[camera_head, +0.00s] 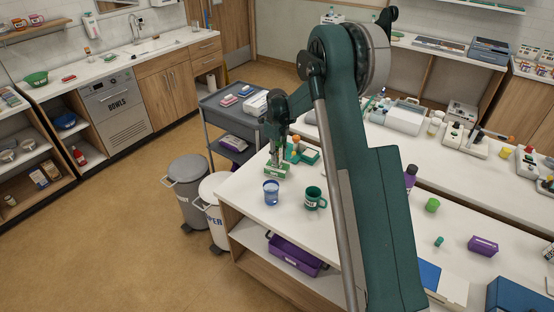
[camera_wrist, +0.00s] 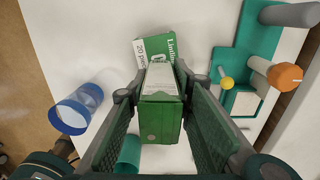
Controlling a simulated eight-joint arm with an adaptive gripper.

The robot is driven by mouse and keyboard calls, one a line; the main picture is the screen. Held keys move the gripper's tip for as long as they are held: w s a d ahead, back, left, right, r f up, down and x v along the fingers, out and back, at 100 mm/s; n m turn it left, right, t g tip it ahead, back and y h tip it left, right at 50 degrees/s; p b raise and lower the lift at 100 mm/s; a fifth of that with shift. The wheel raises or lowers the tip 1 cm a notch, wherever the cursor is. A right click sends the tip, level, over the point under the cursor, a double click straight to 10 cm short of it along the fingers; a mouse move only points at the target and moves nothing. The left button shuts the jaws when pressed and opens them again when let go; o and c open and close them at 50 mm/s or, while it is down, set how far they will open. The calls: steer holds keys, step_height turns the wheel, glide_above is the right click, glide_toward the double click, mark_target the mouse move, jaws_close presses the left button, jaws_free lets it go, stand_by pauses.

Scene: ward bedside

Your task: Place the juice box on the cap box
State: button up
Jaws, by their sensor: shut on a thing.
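My gripper (camera_wrist: 159,92) is shut on a green box with a pale label, the juice box (camera_wrist: 162,116), held between its two fingers in the wrist view. In the head view my gripper (camera_head: 277,152) is directly over the cap box (camera_head: 276,171) near the table's left corner. The juice box is mostly hidden by the fingers there. I cannot tell whether the two boxes touch.
A blue-rimmed cup (camera_head: 271,193) and a green mug (camera_head: 316,199) stand in front of the cap box. Bare white table (camera_head: 244,186) shows left of the cup.

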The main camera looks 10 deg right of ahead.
mark_target(277, 143)
steer(key=shift+f, duration=0.7)
steer(key=shift+f, duration=0.15)
steer(key=o, duration=1)
steer(key=shift+c, duration=0.2)
step_height(277, 143, up, 12)
steer(key=shift+r, duration=0.15)
steer(key=shift+r, duration=0.1)
